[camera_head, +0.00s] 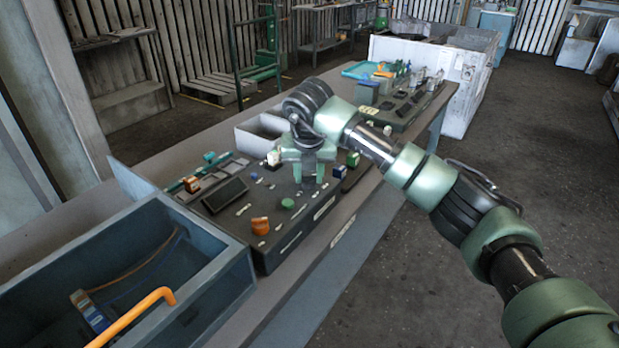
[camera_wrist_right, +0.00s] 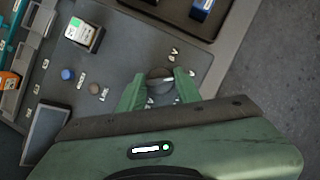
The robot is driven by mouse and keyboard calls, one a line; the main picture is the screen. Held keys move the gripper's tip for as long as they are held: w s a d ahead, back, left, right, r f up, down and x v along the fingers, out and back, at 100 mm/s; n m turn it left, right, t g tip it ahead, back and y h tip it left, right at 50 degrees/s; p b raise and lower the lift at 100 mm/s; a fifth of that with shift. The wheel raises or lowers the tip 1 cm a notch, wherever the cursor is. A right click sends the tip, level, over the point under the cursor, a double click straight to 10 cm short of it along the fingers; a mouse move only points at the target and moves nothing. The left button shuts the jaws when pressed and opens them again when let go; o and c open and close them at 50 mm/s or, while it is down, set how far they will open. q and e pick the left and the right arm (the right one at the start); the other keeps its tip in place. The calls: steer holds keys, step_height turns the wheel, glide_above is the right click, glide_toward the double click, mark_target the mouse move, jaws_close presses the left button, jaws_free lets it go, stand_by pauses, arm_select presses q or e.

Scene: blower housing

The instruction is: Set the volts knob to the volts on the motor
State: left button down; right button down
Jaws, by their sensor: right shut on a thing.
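My right gripper (camera_head: 308,184) reaches down onto the dark control panel (camera_head: 272,252). In the right wrist view, its two green fingers (camera_wrist_right: 160,88) are shut on a round dark grey knob (camera_wrist_right: 159,74), one finger on each side. Small white markings stand around this knob, several looking like a V; they are too small to read. The knob is hidden behind the gripper in the head view. I cannot pick out the motor or its volts label for certain. My left gripper is not in view.
The panel also carries a green knob (camera_head: 288,204), an orange knob (camera_head: 260,226) and a dark display (camera_head: 225,195). A blue-grey bin (camera_head: 222,262) with an orange bar (camera_head: 135,315) stands at the front left. A second board (camera_head: 402,122) lies farther back on the bench.

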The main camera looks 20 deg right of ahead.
steer(key=m, duration=0.2)
steer(key=m+h+b, duration=0.1)
steer(key=shift+w+a+m+g, duration=0.1)
steer(key=shift+a+m+g, duration=0.05)
steer(key=shift+m+g, duration=0.2)
steer(key=m+h, duration=0.1)
steer(key=m, duration=0.1)
steer(key=shift+m+g+b, duration=0.35)
steer(key=m+g, duration=0.1)
steer(key=m, duration=0.2)
steer(key=shift+w+r+h, duration=0.1)
steer(key=shift+r+h, duration=0.05)
steer(key=shift+h, duration=0.25)
steer(key=shift+m+g+p, duration=0.4)
steer(key=shift+m+g, duration=0.2)
steer(key=shift+m, duration=1.1)
steer(key=c, duration=1)
jaws_free()
